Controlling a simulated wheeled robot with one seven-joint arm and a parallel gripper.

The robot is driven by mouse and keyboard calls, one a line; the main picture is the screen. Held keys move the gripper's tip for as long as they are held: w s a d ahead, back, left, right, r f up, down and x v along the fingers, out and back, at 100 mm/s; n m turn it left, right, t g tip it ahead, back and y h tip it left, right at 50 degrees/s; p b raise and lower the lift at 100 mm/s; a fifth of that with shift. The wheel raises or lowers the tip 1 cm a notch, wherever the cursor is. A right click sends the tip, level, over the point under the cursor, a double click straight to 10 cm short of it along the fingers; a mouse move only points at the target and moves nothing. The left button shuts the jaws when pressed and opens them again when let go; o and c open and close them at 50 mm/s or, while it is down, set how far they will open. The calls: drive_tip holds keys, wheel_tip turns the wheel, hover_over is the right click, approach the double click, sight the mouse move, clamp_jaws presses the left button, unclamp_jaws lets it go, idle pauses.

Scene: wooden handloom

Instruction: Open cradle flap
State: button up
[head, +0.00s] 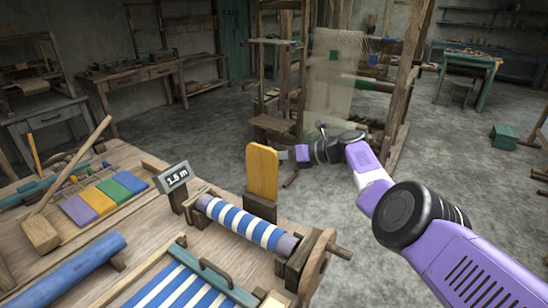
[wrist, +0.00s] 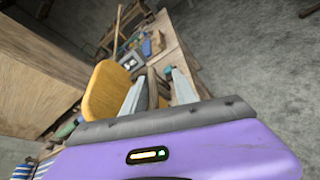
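The cradle flap, an orange-yellow wooden board (head: 262,173), stands upright behind the blue-and-white striped cloth roll (head: 243,220) in its wooden cradle (head: 316,258). My gripper (head: 284,155) is at the flap's right edge in the head view; I cannot tell whether it touches. In the wrist view the flap (wrist: 104,90) is to the left of the left finger. My two pale fingers (wrist: 156,92) stand apart there, with dark pads facing each other and nothing clearly held between them.
A striped cloth in a frame (head: 180,288) is in front. Open floor lies right of the bench.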

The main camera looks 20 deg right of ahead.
drive_tip(key=shift+s+a+f, duration=0.1)
drive_tip(key=shift+s+f, duration=0.15)
drive_tip(key=shift+f, duration=0.2)
drive_tip(key=p+v, duration=0.4)
drive_tip(key=v, duration=0.4)
drive_tip(key=shift+w+r, duration=0.3)
drive_tip(key=shift+r, duration=0.1)
drive_tip(key=shift+w, duration=0.15)
